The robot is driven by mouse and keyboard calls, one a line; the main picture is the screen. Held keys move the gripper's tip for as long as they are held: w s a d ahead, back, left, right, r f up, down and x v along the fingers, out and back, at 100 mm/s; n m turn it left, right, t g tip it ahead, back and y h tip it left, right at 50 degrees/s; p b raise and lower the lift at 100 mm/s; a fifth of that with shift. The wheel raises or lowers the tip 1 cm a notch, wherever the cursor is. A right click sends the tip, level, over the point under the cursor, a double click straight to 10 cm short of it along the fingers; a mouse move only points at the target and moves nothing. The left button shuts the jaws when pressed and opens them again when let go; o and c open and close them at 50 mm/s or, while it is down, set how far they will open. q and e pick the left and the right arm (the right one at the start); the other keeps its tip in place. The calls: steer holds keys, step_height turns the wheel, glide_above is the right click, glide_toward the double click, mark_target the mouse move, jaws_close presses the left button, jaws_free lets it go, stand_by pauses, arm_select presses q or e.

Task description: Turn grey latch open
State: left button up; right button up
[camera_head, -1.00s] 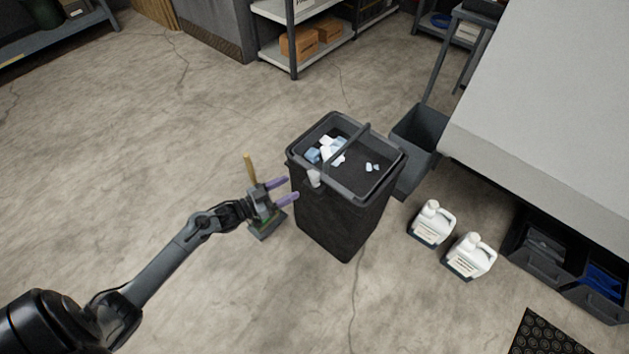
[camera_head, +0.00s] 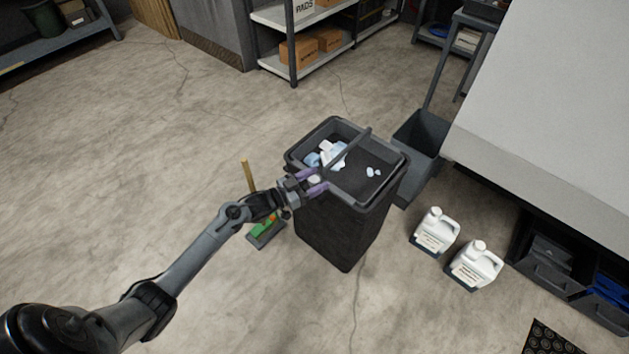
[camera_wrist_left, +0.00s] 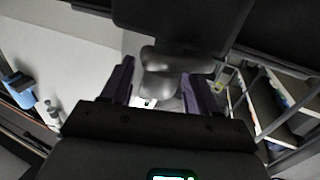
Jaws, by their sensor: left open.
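The dark bin (camera_head: 343,230) stands on the floor with its top frame level and its handle bar (camera_head: 347,149) across the opening. The light grey latch (camera_head: 315,180) is on the bin's left rim, partly hidden by my fingers. My left gripper (camera_head: 313,182) is open at that rim, one purple finger on each side of the latch. In the left wrist view the grey, rounded latch (camera_wrist_left: 162,60) shows between the open fingers of the left gripper (camera_wrist_left: 158,76); I cannot tell whether they touch it. My right gripper is not in view.
White and pale blue scraps (camera_head: 333,154) lie in the bin. A grey open bin (camera_head: 420,132) stands behind it, and two white jugs (camera_head: 434,232) stand to its right. A brush with a wooden handle (camera_head: 248,178) is beside my left wrist. Floor at left is clear.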

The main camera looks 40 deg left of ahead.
arm_select(q)
steer(key=c, duration=0.9)
steer(key=shift+r+n+y+p, duration=0.15)
steer(key=shift+n+y+p, duration=0.2)
steer(key=shift+p, duration=0.4)
steer(key=shift+c, duration=0.2)
steer(key=n+t+y+p, duration=0.1)
steer(key=y+p, duration=0.1)
steer(key=y, duration=0.1)
steer(key=shift+d+r+n+p, duration=0.1)
steer(key=shift+n+p, duration=0.25)
steer(key=shift+p, duration=0.05)
steer(key=n+y+p, duration=0.1)
steer(key=n+y, duration=0.1)
steer(key=y, duration=0.1)
steer(key=shift+p, duration=0.4)
steer(key=shift+f+n+y+p, duration=0.2)
steer(key=shift+n+y+p, duration=0.4)
steer(key=shift+y, duration=0.55)
